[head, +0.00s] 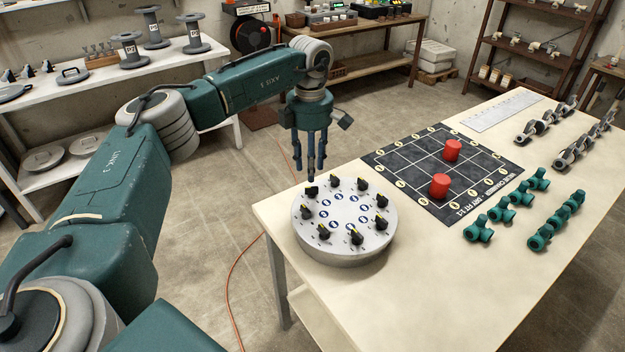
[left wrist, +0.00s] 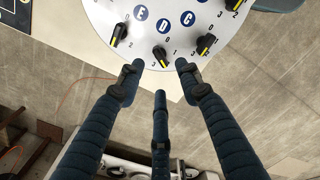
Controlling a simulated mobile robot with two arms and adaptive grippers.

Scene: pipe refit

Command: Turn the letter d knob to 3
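A round grey knob panel (head: 343,243) sits on the near left corner of the table, with a ring of black knobs and blue letter discs. In the left wrist view, the letter D disc (left wrist: 165,25) lies between the E and C discs. The D knob (left wrist: 161,54) is below it, black with a yellow mark toward its lower end; I cannot read its setting surely. My left gripper (head: 310,172) points down above the panel's far left edge. Its three blue fingers (left wrist: 158,86) are spread, empty, and around no knob; the D knob shows just beyond them. My right gripper is not in view.
The neighbouring E knob (left wrist: 118,34) and C knob (left wrist: 205,43) stand close on either side. A black grid mat (head: 405,180) with two red cylinders lies behind the panel. Green pipe fittings (head: 478,229) and a ruler plate (head: 503,110) are farther right. The table front is clear.

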